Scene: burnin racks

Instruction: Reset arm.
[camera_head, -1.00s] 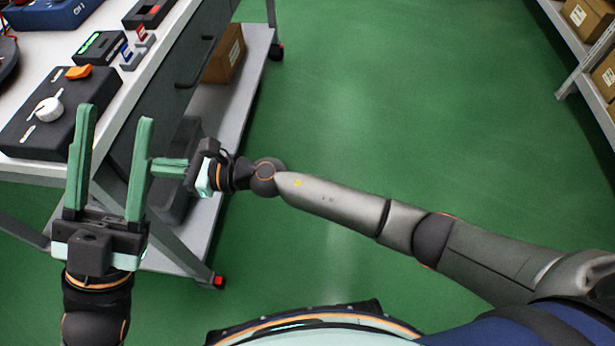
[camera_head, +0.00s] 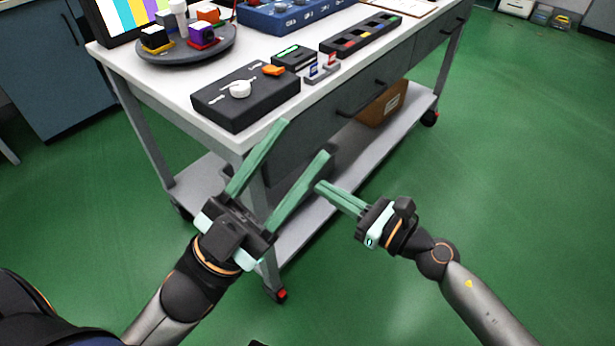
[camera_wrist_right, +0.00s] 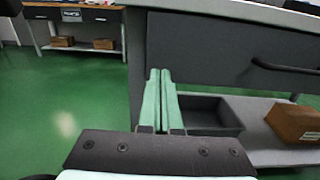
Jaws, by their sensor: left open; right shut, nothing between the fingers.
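My left gripper (camera_head: 305,139) is open and empty, its two long green fingers spread in front of the near corner of the white-topped cart (camera_head: 213,127). My right gripper (camera_head: 321,186) is shut with nothing between its fingers, lower and to the right of the left one. In the right wrist view its green fingers (camera_wrist_right: 159,74) lie side by side, pointing at the cart's grey drawer side (camera_wrist_right: 210,50). Neither gripper visibly holds anything.
On the cart top are a black box with a white knob (camera_head: 240,89), a round dark tray (camera_head: 187,54), a blue box (camera_head: 298,14) and a long black rack (camera_head: 360,34). A cardboard box (camera_head: 384,103) sits on the lower shelf. Green floor is clear at right.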

